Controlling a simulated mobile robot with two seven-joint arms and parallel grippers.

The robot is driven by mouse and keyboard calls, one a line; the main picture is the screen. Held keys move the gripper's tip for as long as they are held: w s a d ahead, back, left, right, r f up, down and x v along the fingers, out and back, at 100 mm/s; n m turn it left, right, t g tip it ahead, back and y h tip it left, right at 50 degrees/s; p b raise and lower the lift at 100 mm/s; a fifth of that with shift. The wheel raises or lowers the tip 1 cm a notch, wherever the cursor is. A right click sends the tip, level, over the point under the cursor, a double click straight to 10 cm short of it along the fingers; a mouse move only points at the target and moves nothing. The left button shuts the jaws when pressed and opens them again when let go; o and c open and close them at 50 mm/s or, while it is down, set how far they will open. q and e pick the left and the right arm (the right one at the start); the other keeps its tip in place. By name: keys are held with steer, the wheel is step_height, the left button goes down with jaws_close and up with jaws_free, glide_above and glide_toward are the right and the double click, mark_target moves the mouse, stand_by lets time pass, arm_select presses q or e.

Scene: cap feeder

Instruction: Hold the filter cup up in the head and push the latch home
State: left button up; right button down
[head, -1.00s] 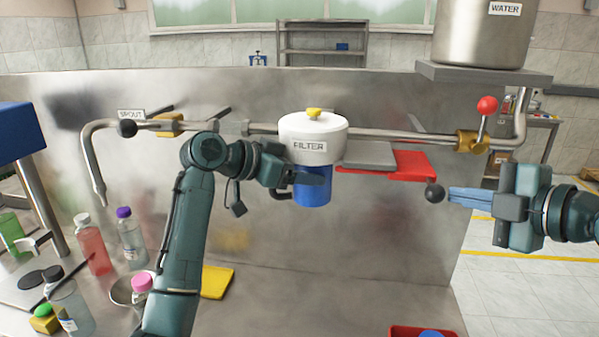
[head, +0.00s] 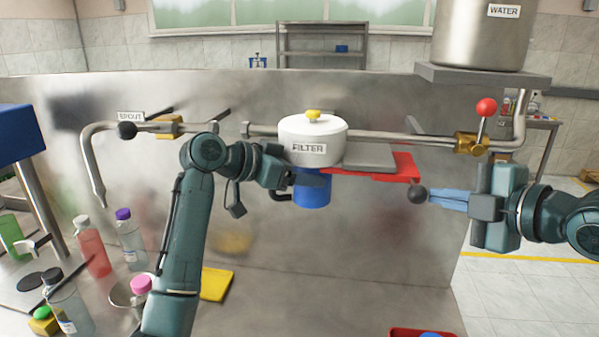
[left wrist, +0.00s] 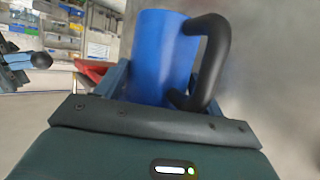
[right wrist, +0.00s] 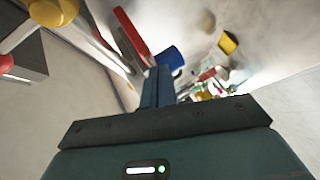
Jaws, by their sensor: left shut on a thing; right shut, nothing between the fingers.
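The white filter head (head: 312,140) hangs on the pipe, with a yellow knob on top. The blue filter cup (head: 312,192) is upright directly under it, its top hidden by the head and my gripper. My left gripper (head: 308,179) is shut on the cup; the left wrist view shows the blue cup (left wrist: 160,55) between the fingers, its black handle to the right. The red latch (head: 400,166) lies right of the head, partly under a grey plate, with a dark ball knob (head: 417,195). My right gripper (head: 432,196) is shut and empty, its tips at the knob's right side, apparently touching.
A brass valve (head: 472,143) with a red-ball lever stands above my right gripper. The water tank (head: 480,35) is at upper right. A red tray (head: 420,332) is at the bottom edge.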

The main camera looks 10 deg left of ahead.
steer(key=shift+a, duration=2.4)
steer(key=shift+d, duration=1.1)
arm_select(q)
steer(key=o, duration=1.1)
arm_select(e)
glide_toward(414, 195)
steer(key=a+f, duration=0.1)
steer(key=s+a+f, duration=0.1)
steer(key=a, duration=0.2)
steer(key=shift+s+f, duration=0.4)
